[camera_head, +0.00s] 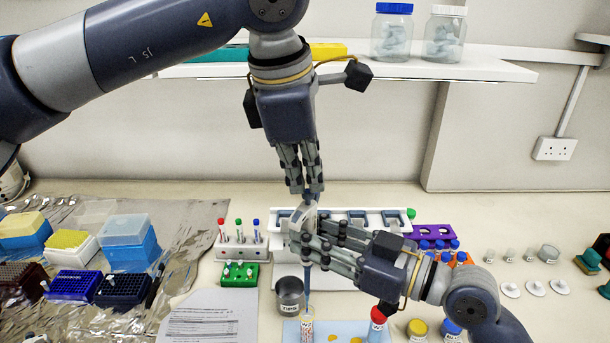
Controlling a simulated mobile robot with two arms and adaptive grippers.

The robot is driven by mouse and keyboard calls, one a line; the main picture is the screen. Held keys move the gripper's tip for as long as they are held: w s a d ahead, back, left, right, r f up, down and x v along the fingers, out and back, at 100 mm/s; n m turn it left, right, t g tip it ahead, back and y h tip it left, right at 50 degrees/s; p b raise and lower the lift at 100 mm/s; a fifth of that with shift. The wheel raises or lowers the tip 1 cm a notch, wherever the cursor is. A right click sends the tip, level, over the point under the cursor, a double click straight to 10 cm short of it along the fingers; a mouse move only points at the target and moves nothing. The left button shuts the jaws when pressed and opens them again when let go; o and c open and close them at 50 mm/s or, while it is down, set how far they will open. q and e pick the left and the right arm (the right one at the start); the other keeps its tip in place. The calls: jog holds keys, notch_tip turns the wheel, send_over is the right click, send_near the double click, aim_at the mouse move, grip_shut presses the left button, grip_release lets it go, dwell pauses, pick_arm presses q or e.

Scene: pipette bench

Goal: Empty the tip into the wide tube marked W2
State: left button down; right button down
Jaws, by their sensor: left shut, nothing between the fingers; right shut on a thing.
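My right gripper (312,243) is shut on the pipette (298,220), which it holds upright near the middle of the bench. The pipette's slim blue lower end (307,275) points down at an open tube (307,330) at the bottom edge. Whether the tip is inside the tube's mouth or just above it I cannot tell. The tube's label is too small to read. A red-capped tube (377,325) stands to its right, its mark also unreadable. My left gripper (314,190) is shut and empty, fingers pointing down at the pipette's top; contact is unclear.
A metal cup marked TIPS (290,296) stands left of the pipette. A white tube rack (240,252), a green rack (239,276) and a paper sheet (210,322) lie further left. A purple rack (432,233) is behind my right arm. Tip boxes (128,243) fill the left.

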pick_arm(q)
jog(key=shift+r, duration=0.1)
dwell(0.3)
jog(key=shift+r, duration=3)
pick_arm(e)
jog(key=shift+r, duration=0.1)
